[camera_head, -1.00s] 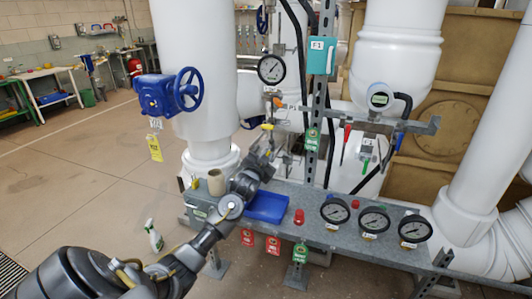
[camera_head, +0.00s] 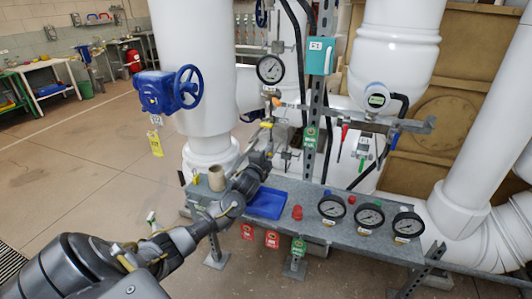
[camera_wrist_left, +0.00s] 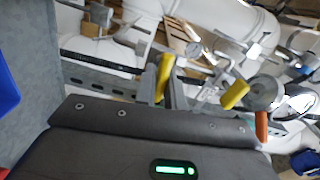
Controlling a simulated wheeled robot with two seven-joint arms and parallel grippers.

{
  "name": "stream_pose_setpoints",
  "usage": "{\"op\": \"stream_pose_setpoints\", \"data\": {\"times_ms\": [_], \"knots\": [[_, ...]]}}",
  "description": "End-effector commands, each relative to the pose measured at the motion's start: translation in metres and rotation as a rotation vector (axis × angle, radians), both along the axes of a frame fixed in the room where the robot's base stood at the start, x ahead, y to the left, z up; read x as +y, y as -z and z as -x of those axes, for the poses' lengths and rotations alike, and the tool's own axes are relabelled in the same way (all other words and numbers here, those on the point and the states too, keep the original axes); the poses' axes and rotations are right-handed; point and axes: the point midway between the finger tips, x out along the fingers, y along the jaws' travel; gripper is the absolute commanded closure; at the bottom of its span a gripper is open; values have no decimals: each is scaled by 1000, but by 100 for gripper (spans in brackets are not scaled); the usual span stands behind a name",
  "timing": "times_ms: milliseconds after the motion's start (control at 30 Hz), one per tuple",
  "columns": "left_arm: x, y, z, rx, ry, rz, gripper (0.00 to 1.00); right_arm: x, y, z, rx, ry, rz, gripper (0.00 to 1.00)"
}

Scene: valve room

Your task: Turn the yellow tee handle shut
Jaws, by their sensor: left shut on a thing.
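The yellow tee handle (camera_head: 266,124) sits on the small pipework below the upper pressure gauge, at the tip of my left gripper (camera_head: 267,139). In the left wrist view a yellow bar (camera_wrist_left: 163,77) stands upright at the grey fingers, and my left gripper is shut on it. A second yellow grip (camera_wrist_left: 235,95) shows to its right, apart from the fingers. The fingers and wrist hide part of the valve, so the handle's exact angle is hard to tell. My right gripper is in neither view.
A grey bench holds a blue tray (camera_head: 267,203), a tan cup (camera_head: 216,178), a red knob and several gauges. An orange handle (camera_head: 277,102) is just above the yellow one. A blue handwheel (camera_head: 187,87) stands left, and a steel upright (camera_head: 312,120) right.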

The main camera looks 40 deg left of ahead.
Motion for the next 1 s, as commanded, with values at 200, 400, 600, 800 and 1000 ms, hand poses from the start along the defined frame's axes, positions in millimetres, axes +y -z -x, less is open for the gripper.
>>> {"op": "stream_pose_setpoints", "data": {"times_ms": [200,400,600,800,1000], "knots": [[0,-1,0,31,0,-90,100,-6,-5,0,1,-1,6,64],[0,0,0,45,0,-128,100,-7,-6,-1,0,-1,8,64],[0,1,0,48,0,-139,100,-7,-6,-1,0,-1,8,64],[0,1,0,48,0,-139,100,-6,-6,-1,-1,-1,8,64],[0,1,0,48,0,-138,72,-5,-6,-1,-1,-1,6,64]]}}
